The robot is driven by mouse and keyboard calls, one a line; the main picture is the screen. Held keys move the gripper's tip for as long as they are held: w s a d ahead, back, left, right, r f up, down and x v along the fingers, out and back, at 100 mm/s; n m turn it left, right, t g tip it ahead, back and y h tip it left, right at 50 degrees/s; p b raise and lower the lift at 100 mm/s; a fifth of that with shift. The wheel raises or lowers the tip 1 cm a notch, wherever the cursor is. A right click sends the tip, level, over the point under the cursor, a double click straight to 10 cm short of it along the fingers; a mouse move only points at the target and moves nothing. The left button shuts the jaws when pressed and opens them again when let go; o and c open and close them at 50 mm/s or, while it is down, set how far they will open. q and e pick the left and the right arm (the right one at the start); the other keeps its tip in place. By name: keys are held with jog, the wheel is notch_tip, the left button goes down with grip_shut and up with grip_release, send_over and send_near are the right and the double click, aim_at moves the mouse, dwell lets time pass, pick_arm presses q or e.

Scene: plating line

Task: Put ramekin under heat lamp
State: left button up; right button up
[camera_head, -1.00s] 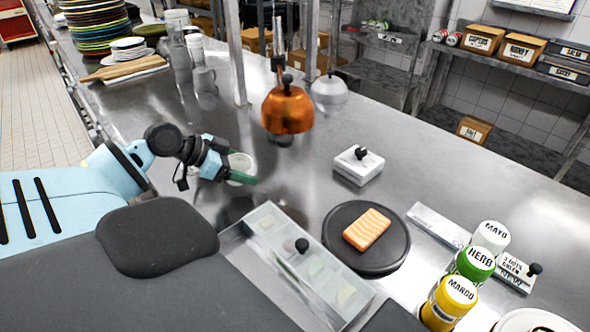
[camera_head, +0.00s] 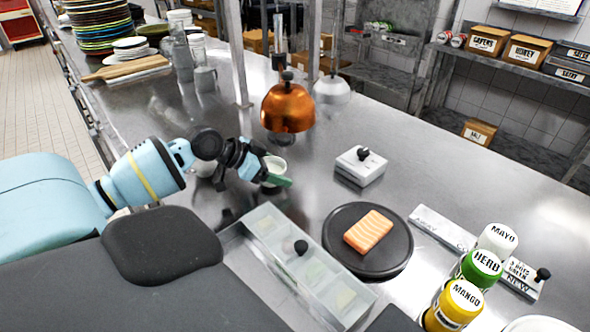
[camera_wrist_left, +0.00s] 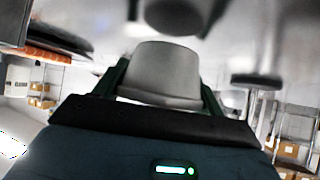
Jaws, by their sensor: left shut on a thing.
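My left gripper (camera_head: 277,179) is shut on a small pale ramekin (camera_head: 274,164), held upright as far as I can tell. In the left wrist view the ramekin (camera_wrist_left: 165,70) sits between the two green fingers. The copper heat lamp (camera_head: 287,108) hangs on its stem just behind and above the ramekin in the head view. The ramekin is in front of the lamp's shade, and I cannot tell its exact height above the steel counter (camera_head: 330,190). My right gripper is not in view.
A white box with a black knob (camera_head: 360,167) stands right of the lamp. A dark plate (camera_head: 336,254) with salmon, a lidded clear container (camera_head: 262,222) and sauce bottles (camera_head: 481,267) are nearer. Counter beneath the copper lamp looks clear.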

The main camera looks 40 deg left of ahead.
pick_arm(q)
jog(key=shift+w+d, duration=0.25)
jog(key=shift+w, duration=0.3)
jog(key=shift+w+d+r, duration=0.15)
jog(key=shift+w+d, duration=0.15)
jog(key=shift+w, duration=0.3)
jog(key=shift+w+d, duration=0.3)
jog(key=shift+w, duration=0.3)
jog(key=shift+w+d, duration=0.25)
jog(key=shift+w, duration=0.3)
jog(key=shift+s+f, duration=0.1)
jog(key=shift+f, duration=0.55)
jog(key=shift+f, duration=0.25)
jog(key=o, duration=1.2)
